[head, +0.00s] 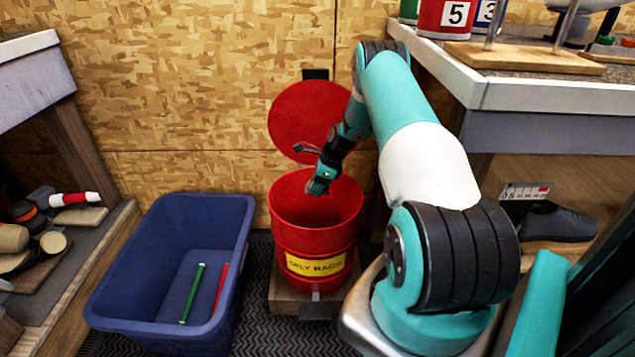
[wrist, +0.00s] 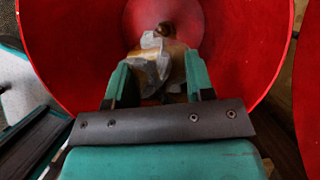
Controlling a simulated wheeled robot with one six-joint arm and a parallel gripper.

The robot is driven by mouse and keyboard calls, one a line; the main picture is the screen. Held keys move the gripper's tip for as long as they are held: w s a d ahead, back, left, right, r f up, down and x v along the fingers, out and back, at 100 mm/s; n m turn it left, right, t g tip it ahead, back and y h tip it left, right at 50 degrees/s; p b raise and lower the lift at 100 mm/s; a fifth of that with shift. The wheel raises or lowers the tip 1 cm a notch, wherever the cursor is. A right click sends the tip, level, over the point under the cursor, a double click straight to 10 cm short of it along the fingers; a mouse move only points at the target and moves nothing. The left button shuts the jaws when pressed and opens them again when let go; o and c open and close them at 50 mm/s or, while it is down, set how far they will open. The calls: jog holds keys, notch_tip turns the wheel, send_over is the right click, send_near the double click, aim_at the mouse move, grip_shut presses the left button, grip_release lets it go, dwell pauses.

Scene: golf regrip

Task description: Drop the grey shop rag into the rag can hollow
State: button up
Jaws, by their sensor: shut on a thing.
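In the wrist view my gripper (wrist: 158,80) is shut on the grey shop rag (wrist: 150,62), which hangs crumpled between the fingers. The can's red inner wall (wrist: 80,50) surrounds the rag in that view. Something tan and a small round brown thing show behind the rag.
A blue tub (head: 170,255) with a green grip (head: 192,293) and a red grip (head: 220,290) stands left of the can. A bench (head: 540,95) is at right, and a shelf with tools (head: 60,225) is at left.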

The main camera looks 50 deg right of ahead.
jog(key=shift+f, duration=0.5)
jog(key=shift+r, duration=0.1)
jog(key=o, duration=1)
jog(key=p+v, duration=0.4)
jog(key=v, duration=1.3)
jog(key=shift+s+r, duration=0.1)
jog(key=shift+r, duration=0.1)
jog(key=shift+a, duration=0.1)
